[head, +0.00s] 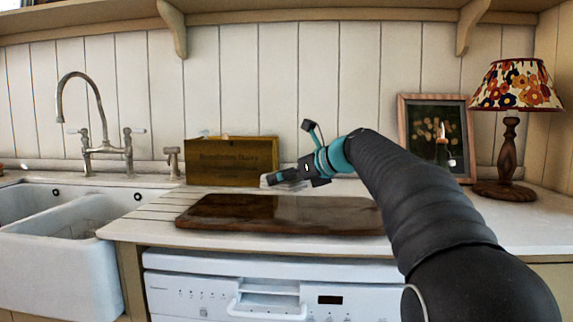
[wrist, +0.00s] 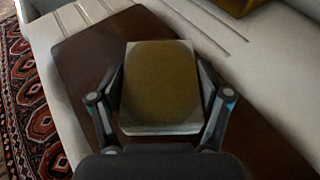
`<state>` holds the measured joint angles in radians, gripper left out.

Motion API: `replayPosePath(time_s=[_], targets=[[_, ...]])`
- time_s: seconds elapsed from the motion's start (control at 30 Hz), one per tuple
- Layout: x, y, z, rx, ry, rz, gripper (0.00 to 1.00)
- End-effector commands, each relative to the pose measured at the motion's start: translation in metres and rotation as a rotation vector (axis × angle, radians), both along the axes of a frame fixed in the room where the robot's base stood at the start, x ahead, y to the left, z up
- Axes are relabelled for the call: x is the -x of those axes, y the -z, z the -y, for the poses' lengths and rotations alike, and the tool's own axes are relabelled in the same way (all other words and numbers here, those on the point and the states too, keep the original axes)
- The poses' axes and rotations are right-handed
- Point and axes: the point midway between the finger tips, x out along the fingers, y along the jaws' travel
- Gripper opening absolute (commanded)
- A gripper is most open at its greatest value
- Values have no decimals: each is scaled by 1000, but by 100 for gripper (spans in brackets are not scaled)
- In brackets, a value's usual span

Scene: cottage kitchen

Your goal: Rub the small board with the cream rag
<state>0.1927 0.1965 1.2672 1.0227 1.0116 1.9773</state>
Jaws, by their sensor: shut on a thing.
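The small board (head: 225,213) is a dark brown wooden slab with rounded corners, lying flat on the countertop. It also shows in the wrist view (wrist: 90,60). My gripper (head: 285,178) is over the board and shut on a block-like folded pad, which I take to be the cream rag (wrist: 160,85). In the wrist view the rag has pale edges and a shaded olive-brown top, and the fingers are at its two sides. In the head view the rag seems to be above the board; contact cannot be told. My arm hides the board's right end.
A wooden box (head: 232,165) stands close behind the board. A white double sink (head: 60,240) with a tap (head: 95,120) is at the left. A framed picture (head: 437,135) and a lamp (head: 508,130) stand at the right. A patterned rug (wrist: 30,120) lies below the counter's edge.

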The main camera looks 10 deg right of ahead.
Motion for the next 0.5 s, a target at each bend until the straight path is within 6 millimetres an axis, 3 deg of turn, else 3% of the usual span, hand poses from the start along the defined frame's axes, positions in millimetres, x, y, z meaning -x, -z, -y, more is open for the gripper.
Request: replayPosePath(time_s=[0.23, 0.5], targets=[[0, -26, 0, 0, 0, 1, 40], [0, -32, -1, 1, 0, -1, 40]])
